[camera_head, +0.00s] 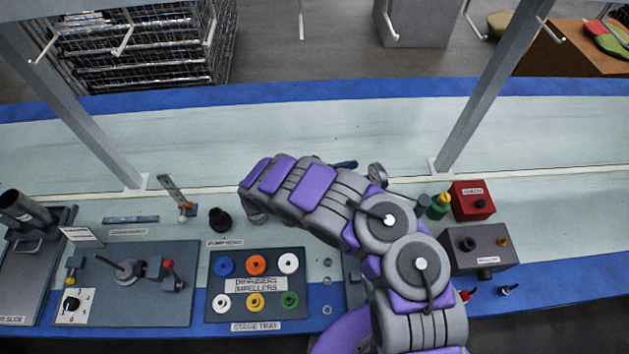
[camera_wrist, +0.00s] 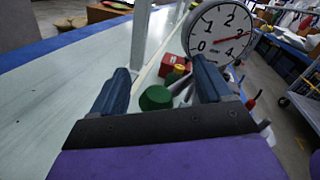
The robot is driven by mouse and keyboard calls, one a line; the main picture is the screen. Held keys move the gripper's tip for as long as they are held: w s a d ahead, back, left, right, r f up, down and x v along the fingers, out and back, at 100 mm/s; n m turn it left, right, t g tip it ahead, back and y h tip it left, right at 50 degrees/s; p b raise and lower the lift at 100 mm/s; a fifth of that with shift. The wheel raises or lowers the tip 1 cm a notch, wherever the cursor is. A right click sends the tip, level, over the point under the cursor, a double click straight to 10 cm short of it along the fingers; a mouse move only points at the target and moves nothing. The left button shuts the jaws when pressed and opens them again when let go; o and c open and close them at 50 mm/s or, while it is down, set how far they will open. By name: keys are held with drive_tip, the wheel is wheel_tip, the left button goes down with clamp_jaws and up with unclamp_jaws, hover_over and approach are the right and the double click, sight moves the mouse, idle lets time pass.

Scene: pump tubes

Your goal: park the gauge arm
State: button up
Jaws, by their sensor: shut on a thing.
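The gauge arm's round white dial (camera_wrist: 222,30) has black numbers and a red needle. It fills the upper right of the wrist view, partly behind the right finger. In the head view the gauge (camera_head: 377,175) shows small, just behind my arm. My gripper (camera_wrist: 161,66) has its two blue fingers on either side of the wrist view, shut on the gauge arm with a gap between the tips. The gripped part is hidden. In the head view only a dark blue finger piece (camera_head: 345,164) shows past my arm.
A green knob (camera_head: 438,207) and a red box (camera_head: 472,200) stand right of the gauge, with a grey box (camera_head: 480,249) in front. A tray of coloured rings (camera_head: 257,316) lies left of my arm. Grey posts (camera_head: 495,85) rise from the bench. The far bench strip is clear.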

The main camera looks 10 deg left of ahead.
drive_tip(key=shift+w+a+p+v, duration=0.2)
drive_tip(key=shift+w+p+v, duration=0.35)
drive_tip(key=shift+v, duration=8.05)
drive_tip(key=w+d+r+m+g+h, duration=0.1)
drive_tip(key=w+d+r+m+g, duration=0.3)
drive_tip(key=d+r+m+g, duration=0.7)
drive_tip(key=s+d+r+m+y, duration=0.35)
drive_tip(key=d+r, duration=0.75)
drive_tip(key=d, duration=0.5)
drive_tip(key=s+d+r+m+g+y, duration=0.1)
drive_tip(key=s+d+r+m+y, duration=0.15)
drive_tip(key=s, duration=0.45)
drive_tip(key=s+d+r+m+g+y, duration=0.2)
drive_tip(key=s+d+m+y, duration=0.15)
drive_tip(key=s, duration=0.25)
drive_tip(key=s+a+m+t+y, duration=0.3)
drive_tip(key=s+m+y, duration=0.4)
drive_tip(key=s, duration=0.8)
drive_tip(key=shift+a+r+m, duration=0.3)
drive_tip(key=shift+a+m, duration=0.15)
drive_tip(key=shift+a, duration=0.05)
